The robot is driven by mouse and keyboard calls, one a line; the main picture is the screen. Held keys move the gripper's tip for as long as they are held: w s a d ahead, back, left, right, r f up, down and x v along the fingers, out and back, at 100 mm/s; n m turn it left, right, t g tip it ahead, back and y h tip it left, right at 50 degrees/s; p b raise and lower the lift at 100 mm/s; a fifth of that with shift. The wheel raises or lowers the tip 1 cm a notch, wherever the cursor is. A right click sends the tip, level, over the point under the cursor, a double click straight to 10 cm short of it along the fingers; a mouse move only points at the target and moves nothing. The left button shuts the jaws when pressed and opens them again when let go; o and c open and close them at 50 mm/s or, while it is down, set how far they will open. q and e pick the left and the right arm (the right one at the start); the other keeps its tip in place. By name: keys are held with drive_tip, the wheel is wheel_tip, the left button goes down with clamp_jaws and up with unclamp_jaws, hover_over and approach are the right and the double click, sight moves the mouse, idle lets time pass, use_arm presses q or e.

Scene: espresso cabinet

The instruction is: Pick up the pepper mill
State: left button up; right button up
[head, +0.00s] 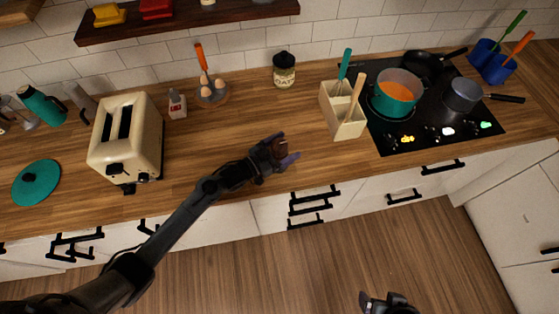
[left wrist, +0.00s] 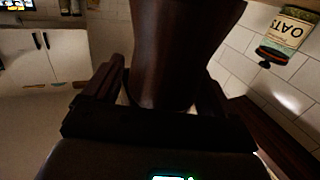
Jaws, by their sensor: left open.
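The pepper mill (head: 281,147) is a dark brown upright piece on the counter near its front edge, seen mostly from above. In the left wrist view the mill (left wrist: 182,50) fills the upper middle as a smooth dark brown body. My left gripper (head: 283,149) is open, with one finger on each side of the mill. In the left wrist view my gripper's fingers (left wrist: 158,92) flank it; whether they touch it is unclear. The mill's lower part is hidden. My right gripper (head: 385,304) shows only partly at the bottom edge, above the floor.
A cream utensil box (head: 348,127) stands right of the mill, before the cooktop (head: 425,133) with pots. An oats jar (head: 284,72) stands behind. A toaster (head: 128,140) and egg holder (head: 211,97) are to the left. The counter around the mill is clear.

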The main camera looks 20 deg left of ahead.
use_arm(q)
clamp_jaws()
drive_tip(key=shift+r, duration=0.15)
drive_tip(key=shift+r, duration=0.1)
idle(0.5)
